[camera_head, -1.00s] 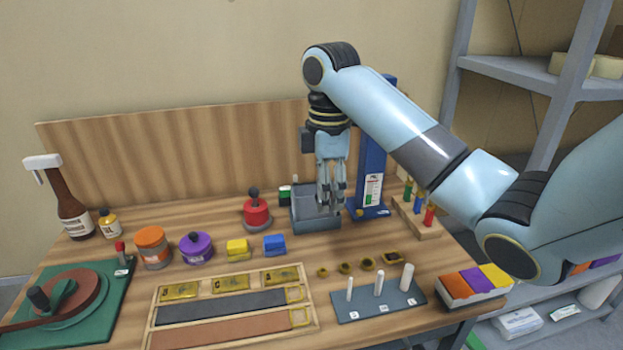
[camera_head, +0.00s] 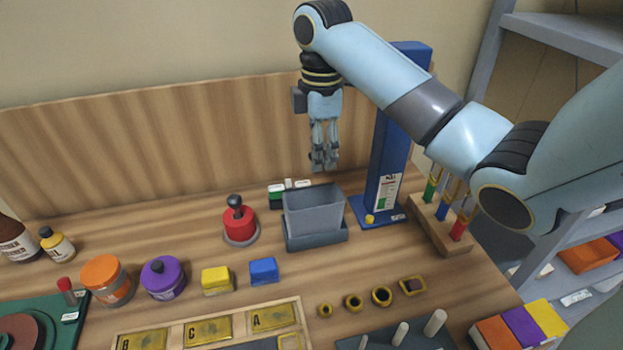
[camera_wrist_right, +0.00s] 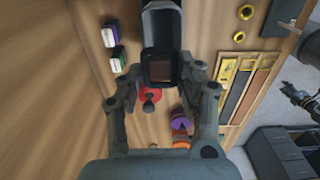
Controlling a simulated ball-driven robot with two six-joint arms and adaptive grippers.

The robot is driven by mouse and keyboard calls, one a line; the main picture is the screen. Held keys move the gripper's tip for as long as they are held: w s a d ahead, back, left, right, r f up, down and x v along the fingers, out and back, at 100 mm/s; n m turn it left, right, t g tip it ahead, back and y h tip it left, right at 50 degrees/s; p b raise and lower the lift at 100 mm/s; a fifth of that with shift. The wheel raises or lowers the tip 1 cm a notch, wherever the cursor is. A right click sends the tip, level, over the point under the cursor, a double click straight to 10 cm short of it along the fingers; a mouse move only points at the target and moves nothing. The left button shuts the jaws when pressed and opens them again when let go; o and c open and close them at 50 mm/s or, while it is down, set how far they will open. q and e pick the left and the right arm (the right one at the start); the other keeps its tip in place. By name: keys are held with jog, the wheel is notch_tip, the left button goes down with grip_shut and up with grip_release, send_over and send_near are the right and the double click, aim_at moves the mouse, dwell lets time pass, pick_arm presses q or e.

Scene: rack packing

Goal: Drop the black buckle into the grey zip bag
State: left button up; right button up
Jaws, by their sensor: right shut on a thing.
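The grey bag (camera_head: 315,228) is an open-topped grey box shape standing upright on the bench, mouth up; it also shows at the top of the right wrist view (camera_wrist_right: 150,25). My right gripper (camera_head: 324,166) hangs pointing down, its fingertips higher in the picture than the bag's rim and apart from it. In the right wrist view its fingers are shut on the black buckle (camera_wrist_right: 147,68), a small dark square frame with brown showing inside. In the head view the buckle is too small to make out.
A blue post (camera_head: 392,135) stands close right of the bag, and a red knob (camera_head: 240,222) on its left. Yellow (camera_head: 216,281) and blue blocks (camera_head: 263,271) lie in front.

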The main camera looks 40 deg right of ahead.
jog(key=shift+f, duration=1.6)
jog(key=o, duration=1.1)
jog(key=shift+c, duration=0.2)
